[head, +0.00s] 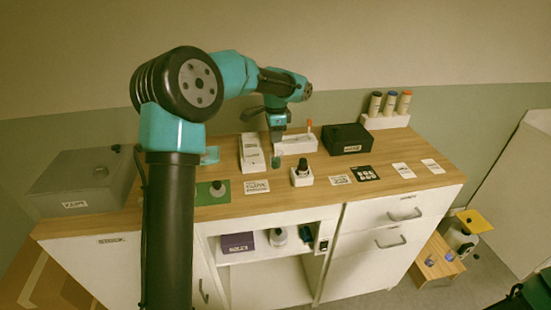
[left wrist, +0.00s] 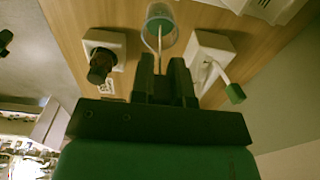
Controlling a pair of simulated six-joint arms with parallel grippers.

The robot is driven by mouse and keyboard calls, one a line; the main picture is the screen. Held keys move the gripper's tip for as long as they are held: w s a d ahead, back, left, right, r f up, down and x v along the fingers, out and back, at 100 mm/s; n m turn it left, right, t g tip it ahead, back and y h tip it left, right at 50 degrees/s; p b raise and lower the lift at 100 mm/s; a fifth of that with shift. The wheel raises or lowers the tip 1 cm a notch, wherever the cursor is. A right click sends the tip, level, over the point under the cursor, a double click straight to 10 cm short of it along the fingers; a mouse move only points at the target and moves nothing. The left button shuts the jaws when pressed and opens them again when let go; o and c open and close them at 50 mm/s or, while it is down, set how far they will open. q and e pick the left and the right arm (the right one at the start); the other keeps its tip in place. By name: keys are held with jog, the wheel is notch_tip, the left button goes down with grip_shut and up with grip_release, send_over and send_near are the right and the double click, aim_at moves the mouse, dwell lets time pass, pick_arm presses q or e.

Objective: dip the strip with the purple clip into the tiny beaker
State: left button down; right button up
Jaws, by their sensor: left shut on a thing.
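My left gripper (head: 277,138) points down over the cabinet top. In the left wrist view its fingers (left wrist: 165,72) are shut on a thin pale strip (left wrist: 159,42). I cannot make out a purple clip; the fingers hide the held end. The tiny beaker (left wrist: 161,14), clear with a bluish rim and greenish inside, is just beyond the fingertips. It shows as a small teal shape (head: 276,161) below the gripper in the head view. The strip's far end overlaps the beaker's mouth; how deep it sits I cannot tell. My right gripper is not in view.
A dark-capped bottle on a white base (head: 302,174) stands close in front. A white holder (head: 296,145) with an orange-topped strip (head: 309,125) is close behind; a green clip (left wrist: 235,94) shows near the fingers. A white block (head: 251,152) and black box (head: 346,139) flank the area.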

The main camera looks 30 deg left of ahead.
pick_arm(q)
jog(key=shift+f, duration=0.65)
jog(key=shift+r, duration=0.1)
jog(key=shift+r, duration=3.4)
